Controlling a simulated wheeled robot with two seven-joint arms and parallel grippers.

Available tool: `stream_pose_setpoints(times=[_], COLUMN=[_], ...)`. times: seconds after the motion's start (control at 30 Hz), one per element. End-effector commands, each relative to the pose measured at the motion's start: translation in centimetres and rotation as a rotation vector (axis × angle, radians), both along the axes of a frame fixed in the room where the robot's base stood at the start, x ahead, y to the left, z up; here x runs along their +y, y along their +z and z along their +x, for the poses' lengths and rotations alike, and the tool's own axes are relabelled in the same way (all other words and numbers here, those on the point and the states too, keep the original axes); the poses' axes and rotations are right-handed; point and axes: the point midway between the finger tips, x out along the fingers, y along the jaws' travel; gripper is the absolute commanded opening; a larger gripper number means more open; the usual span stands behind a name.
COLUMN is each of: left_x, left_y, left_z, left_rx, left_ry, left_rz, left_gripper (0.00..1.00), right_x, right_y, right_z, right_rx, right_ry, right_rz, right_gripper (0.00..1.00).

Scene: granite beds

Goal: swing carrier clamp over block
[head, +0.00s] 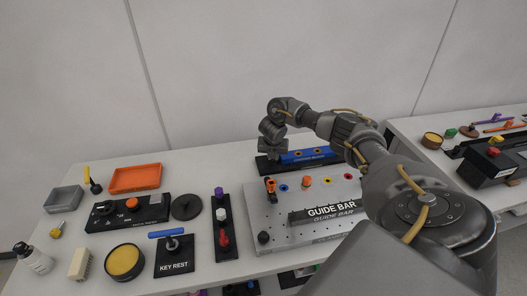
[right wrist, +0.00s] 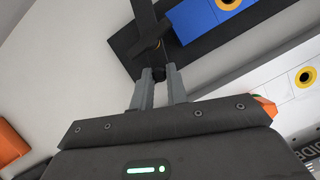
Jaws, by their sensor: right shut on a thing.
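The blue block (head: 308,156) lies on a black carrier plate (head: 263,165) at the back of the bench. In the right wrist view the blue block (right wrist: 209,14) is at the top, with a yellow-ringed hole. The dark carrier clamp (right wrist: 148,28) is at the block's left end in that view. My right gripper (right wrist: 159,78) is shut on the clamp's small dark end, just off the plate's edge. In the head view my right gripper (head: 272,146) hangs at the plate's left end and hides the clamp. How far the clamp reaches over the block is unclear. My left gripper is not in view.
A grey guide bar fixture (head: 290,238) with coloured knobs stands in front of the carrier. Left of it are a black stand with knobs (head: 229,241), a key rest (head: 173,265), an orange tray (head: 135,178) and small items. Bare bench lies behind the black stand.

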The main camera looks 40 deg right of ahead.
Motion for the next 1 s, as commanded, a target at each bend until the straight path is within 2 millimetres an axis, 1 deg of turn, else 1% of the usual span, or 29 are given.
stream_pose_setpoints(times=[0.03,0.13,0.2,0.3,0.37,0.47,0.7,0.83,1.0], left_x=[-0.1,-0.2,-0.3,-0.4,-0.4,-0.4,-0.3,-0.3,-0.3], left_y=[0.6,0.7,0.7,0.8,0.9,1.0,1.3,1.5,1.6], left_z=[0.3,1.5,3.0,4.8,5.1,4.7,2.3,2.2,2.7], left_rx=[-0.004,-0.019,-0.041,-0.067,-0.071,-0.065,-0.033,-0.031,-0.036], left_ry=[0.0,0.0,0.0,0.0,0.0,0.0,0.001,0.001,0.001], left_rz=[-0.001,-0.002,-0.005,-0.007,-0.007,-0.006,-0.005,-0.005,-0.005], left_gripper=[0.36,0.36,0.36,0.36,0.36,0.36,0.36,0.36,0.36], right_x=[-0.4,-0.1,0.1,0.4,0.6,0.8,0.8,0.8,0.8], right_y=[0.3,0.2,0.1,0.1,0.1,0.2,0.2,0.2,0.2], right_z=[-0.1,0.3,0.5,0.9,1.1,1.3,1.4,1.4,1.4], right_rx=[0.006,0.007,0.006,0.005,0.004,0.003,0.002,0.001,0.002], right_ry=[-0.039,-0.073,-0.074,-0.073,-0.075,-0.084,-0.131,-0.157,-0.178], right_rz=[-0.005,-0.007,-0.008,-0.008,-0.008,-0.008,-0.007,-0.006,-0.005], right_gripper=[0.0,0.0,0.0,0.0,0.0,0.0,0.0,0.0,0.0])
